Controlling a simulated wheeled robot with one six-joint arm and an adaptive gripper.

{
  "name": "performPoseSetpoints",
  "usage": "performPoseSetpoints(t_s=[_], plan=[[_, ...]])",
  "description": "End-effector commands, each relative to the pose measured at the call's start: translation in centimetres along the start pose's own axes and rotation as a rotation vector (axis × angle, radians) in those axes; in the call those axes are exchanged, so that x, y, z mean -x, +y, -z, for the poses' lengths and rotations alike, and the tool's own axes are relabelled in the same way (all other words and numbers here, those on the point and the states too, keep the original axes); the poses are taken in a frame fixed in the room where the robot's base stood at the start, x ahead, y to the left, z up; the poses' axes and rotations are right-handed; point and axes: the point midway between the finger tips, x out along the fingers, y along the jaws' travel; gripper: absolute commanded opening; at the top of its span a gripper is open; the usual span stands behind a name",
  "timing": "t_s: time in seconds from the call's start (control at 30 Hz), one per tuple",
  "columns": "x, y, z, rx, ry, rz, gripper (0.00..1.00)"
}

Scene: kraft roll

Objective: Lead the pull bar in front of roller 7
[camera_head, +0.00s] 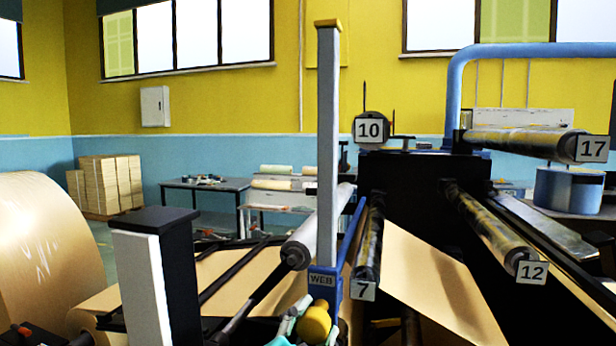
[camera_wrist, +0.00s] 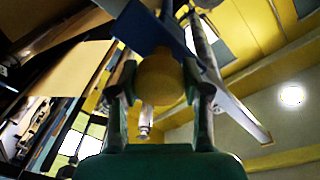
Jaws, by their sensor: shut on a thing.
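The pull bar has a blue block marked WEB (camera_head: 322,280), with a yellow knob (camera_head: 315,322) below it and a blue bar (camera_head: 352,236) slanting back. A tall grey post (camera_head: 328,140) with a yellow cap rises from the block. Roller 7 (camera_head: 368,245) is dark, with its number plate just right of the block. My gripper (camera_head: 312,326), green, is shut on the yellow knob at the bottom edge. In the wrist view the knob (camera_wrist: 160,80) sits between both fingers, below the blue block (camera_wrist: 148,28). I cannot tell the depth between bar and roller.
A pale roller (camera_head: 318,228) lies left of the post. Roller 12 (camera_head: 500,238) and roller 17 (camera_head: 520,142) project at the right. Brown paper (camera_head: 425,275) slopes beside roller 7. A dark-topped post (camera_head: 155,270) and a large kraft roll (camera_head: 40,250) stand left.

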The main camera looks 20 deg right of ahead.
Motion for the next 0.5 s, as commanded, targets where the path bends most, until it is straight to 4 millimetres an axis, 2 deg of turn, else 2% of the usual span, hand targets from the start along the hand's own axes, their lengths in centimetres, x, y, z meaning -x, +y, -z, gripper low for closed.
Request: performPoseSetpoints(t_s=[0.5], plan=[[0.0,-5.3,5.0,-0.003,0.001,0.002,0.00]])
